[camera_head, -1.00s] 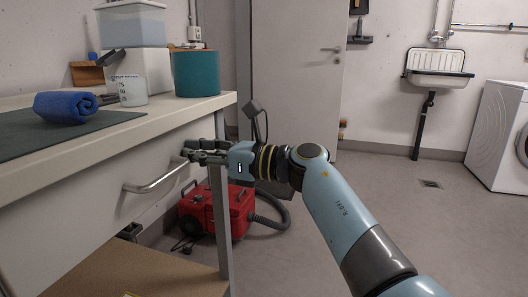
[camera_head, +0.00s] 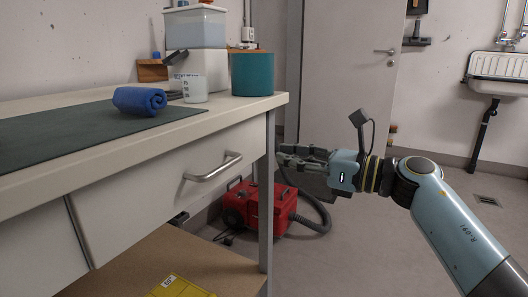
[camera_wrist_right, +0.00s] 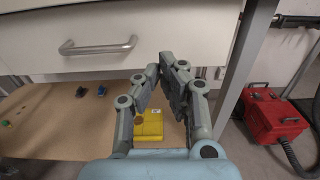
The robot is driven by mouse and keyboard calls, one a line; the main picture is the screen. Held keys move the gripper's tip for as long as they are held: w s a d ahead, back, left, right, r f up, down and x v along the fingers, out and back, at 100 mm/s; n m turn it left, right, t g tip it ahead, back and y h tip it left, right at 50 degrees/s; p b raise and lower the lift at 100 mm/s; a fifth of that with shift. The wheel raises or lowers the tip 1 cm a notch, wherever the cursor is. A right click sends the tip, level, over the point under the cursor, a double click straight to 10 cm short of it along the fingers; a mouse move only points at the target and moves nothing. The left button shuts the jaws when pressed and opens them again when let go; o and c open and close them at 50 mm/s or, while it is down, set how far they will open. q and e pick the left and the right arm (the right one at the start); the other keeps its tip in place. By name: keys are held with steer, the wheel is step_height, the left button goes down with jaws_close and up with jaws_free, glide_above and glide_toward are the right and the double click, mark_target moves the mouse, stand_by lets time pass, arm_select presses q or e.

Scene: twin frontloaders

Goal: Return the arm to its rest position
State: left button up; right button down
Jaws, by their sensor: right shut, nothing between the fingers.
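My right gripper (camera_head: 284,158) is shut and empty. It is in the air to the right of the white drawer's bar handle (camera_head: 213,167), apart from it, near the table leg. The drawer (camera_head: 140,193) looks shut under the worktop. My left gripper is not in view.
The worktop (camera_head: 242,107) holds a blue rolled towel (camera_head: 139,100), a white cup (camera_head: 194,89) and a teal canister (camera_head: 252,74). A red vacuum (camera_head: 262,208) stands behind the table leg (camera_head: 267,190). A yellow case (camera_wrist_right: 148,126) lies on the lower shelf. Open floor is at the right.

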steer(key=s+d+f+m+t+h+p, duration=0.1)
steer(key=s+d+f+m+h+p, duration=0.3)
steer(key=s+f+m, duration=0.6)
steer(key=s+d+f+m+h+p, duration=0.2)
steer(key=s+d+f+m+h, duration=0.2)
steer(key=s+d+f+m, duration=0.45)
steer(key=s+d+f+m+t+h+p, duration=0.1)
steer(key=s+d+f+m+h+p, duration=0.25)
steer(key=s+f+m, duration=0.85)
steer(key=s+d+f+m+g+h, duration=0.1)
steer(key=s+f+m+g, duration=0.3)
steer(key=s, duration=0.6)
steer(key=s+d+f+m+g+h, duration=0.2)
steer(key=s+f+m+g, duration=0.2)
steer(key=s+f+m, duration=0.3)
steer(key=s+d+f+m+g+h, duration=0.1)
steer(key=s+f+m+g, duration=0.2)
steer(key=s, duration=1)
step_height(320, 180, down, 4)
steer(key=shift+d+r+m+g, duration=0.25)
steer(key=shift+d+m+g, duration=0.15)
steer(key=shift+m, duration=0.75)
